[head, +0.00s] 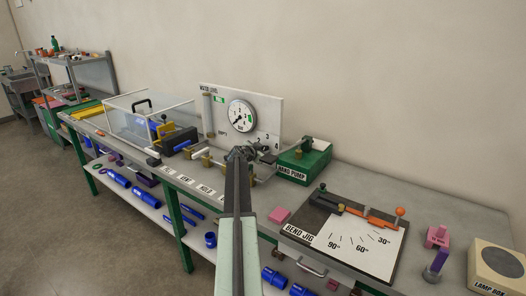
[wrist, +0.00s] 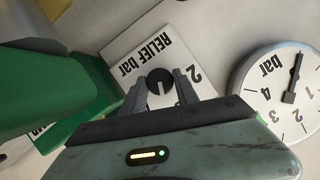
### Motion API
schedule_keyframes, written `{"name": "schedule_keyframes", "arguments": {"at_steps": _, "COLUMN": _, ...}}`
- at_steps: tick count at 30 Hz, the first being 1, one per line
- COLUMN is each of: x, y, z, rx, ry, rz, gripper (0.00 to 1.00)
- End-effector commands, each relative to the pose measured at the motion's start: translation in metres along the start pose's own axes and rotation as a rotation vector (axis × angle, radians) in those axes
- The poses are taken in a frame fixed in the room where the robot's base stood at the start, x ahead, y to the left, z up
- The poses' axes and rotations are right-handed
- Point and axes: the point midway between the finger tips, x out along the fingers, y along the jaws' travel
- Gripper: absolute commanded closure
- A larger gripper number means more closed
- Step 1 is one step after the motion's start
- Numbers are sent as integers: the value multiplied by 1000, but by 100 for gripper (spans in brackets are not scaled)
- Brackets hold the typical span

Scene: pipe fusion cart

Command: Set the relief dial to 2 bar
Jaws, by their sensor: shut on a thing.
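The relief dial's dark round knob (wrist: 160,80) shows in the wrist view on a white plate (wrist: 128,52) lettered RELIEF bar. My gripper (wrist: 164,92) is shut on the knob, one grey finger on each side. A pale mark line shows on the knob. The number 2 is readable beside the right finger; other numbers are hidden by my gripper, so I cannot tell the exact setting. In the head view my gripper (head: 241,153) is at the foot of the white gauge panel (head: 272,106), where small numbers show beside it.
A round pressure gauge (head: 242,116) sits on the panel; it also shows in the wrist view (wrist: 283,92). The green hand pump (head: 303,163) stands close on the right. A clear-walled case (head: 135,122) stands left; the bend jig (head: 350,232) lies at front right.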

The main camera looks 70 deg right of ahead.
Motion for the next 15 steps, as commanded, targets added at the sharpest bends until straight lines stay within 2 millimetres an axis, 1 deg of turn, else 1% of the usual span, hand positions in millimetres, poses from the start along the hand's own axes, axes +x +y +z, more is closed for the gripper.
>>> {"name": "schedule_keyframes", "arguments": {"at_steps": 15, "x": 2, "y": -4, "z": 2, "rx": -428, "ry": -1, "rz": 177, "gripper": 100}}
